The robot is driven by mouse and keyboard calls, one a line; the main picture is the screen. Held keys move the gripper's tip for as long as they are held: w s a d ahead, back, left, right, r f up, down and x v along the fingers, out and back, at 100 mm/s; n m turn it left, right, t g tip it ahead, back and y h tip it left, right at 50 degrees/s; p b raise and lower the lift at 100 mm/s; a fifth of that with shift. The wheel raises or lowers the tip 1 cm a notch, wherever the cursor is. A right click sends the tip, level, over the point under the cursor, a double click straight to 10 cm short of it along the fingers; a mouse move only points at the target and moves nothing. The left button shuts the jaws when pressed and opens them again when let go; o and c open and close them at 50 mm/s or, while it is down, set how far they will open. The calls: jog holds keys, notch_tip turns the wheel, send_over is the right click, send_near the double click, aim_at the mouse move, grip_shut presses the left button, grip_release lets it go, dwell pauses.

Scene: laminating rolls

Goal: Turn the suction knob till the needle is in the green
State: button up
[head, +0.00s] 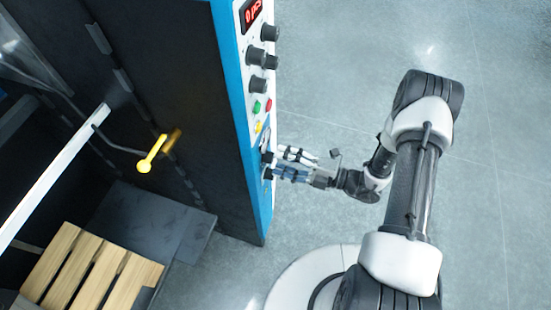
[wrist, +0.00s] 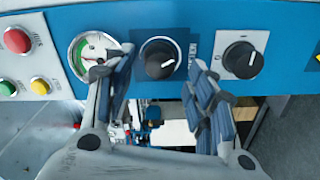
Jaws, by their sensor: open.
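A second black knob (wrist: 240,59) is to the right. My gripper (wrist: 161,72) is open, one finger on each side of the middle knob; contact is unclear. In the head view my gripper (head: 277,164) is at the machine's blue front edge.
Red (wrist: 17,40), green and yellow buttons are left of the gauge. In the head view, more knobs (head: 268,33) and a red display (head: 251,11) are higher on the panel. A wooden pallet (head: 88,268) lies at lower left. The floor (head: 330,90) right of the machine is clear.

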jog(key=v, duration=0.9)
jog(key=shift+r, duration=0.15)
jog(key=s+a+r+n+g+h+b, duration=0.15)
jog(key=s+r+n+g+h, duration=0.3)
jog(key=r+n, duration=0.55)
jog(key=s+a+r+n+g+h+b, duration=0.15)
jog(key=s+r+n+g+h, duration=0.3)
jog(key=n, duration=0.95)
jog(key=s+d+r+n+t+h+b, duration=0.1)
jog(key=s+d+r+n+t+h, duration=0.1)
jog(key=n, duration=0.7)
jog(key=s+d+r+n+t+h+b, duration=0.1)
jog(key=s+d+r+n+t+h, duration=0.2)
jog(key=n, duration=0.7)
notch_tip(320, 180, up, 4)
jog(key=s+t+h, duration=0.1)
jog(key=t+h, duration=0.1)
jog(key=h, duration=0.1)
jog(key=shift+s+t, duration=0.3)
